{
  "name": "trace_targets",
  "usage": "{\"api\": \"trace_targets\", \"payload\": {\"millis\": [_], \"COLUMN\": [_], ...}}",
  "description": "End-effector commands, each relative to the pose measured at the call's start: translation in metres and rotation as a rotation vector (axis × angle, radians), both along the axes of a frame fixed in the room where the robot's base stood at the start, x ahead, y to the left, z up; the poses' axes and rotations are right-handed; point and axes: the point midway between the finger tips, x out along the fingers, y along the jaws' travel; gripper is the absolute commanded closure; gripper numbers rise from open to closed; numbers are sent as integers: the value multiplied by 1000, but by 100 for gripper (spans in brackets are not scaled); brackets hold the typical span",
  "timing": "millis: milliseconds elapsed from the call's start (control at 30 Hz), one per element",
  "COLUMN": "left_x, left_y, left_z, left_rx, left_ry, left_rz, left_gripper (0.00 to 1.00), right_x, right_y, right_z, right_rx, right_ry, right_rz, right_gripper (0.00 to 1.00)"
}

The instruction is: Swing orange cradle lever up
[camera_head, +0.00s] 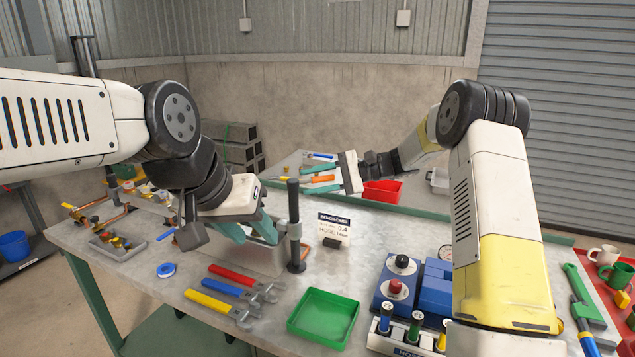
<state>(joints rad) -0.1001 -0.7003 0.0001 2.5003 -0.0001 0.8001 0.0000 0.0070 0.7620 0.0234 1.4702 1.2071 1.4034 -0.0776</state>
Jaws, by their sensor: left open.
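I cannot pick out the orange cradle lever with certainty; my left arm and gripper hide part of the bench behind them. My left gripper (256,236) is open, pointing down at the grey block (258,262) beside a dark upright post (293,225). Nothing shows clearly between its fingers. My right gripper (308,179) reaches over the back table, its teal fingers apart. An orange-handled piece (322,178) shows between them in the picture; I cannot tell whether it touches them.
Red, blue and yellow-handled tools (232,290) and a green tray (323,316) lie in front. A blue device (408,285) stands right of the tray. Copper pipe fittings (105,222) stand at left. A red bin (382,191) is at the back. A label card (334,226) stands near the post.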

Motion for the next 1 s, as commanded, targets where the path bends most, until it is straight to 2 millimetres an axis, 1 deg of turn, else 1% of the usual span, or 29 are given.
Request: {"api": "trace_targets", "payload": {"millis": [167,200,267,300,400,1000], "left_x": [0,0,0,0,0,0], "left_y": [0,0,0,0,0,0], "left_z": [0,0,0,0,0,0], "left_rx": [0,0,0,0,0,0], "left_ry": [0,0,0,0,0,0], "left_rz": [0,0,0,0,0,0], "left_gripper": [58,58,58,58,58,58], "right_x": [0,0,0,0,0,0], "right_y": [0,0,0,0,0,0], "right_z": [0,0,0,0,0,0], "right_rx": [0,0,-1,-1,-1,-1], "right_ry": [0,0,0,0,0,0], "right_rz": [0,0,1,1,1,1], "right_gripper": [62,64,76,84,100,100]}}
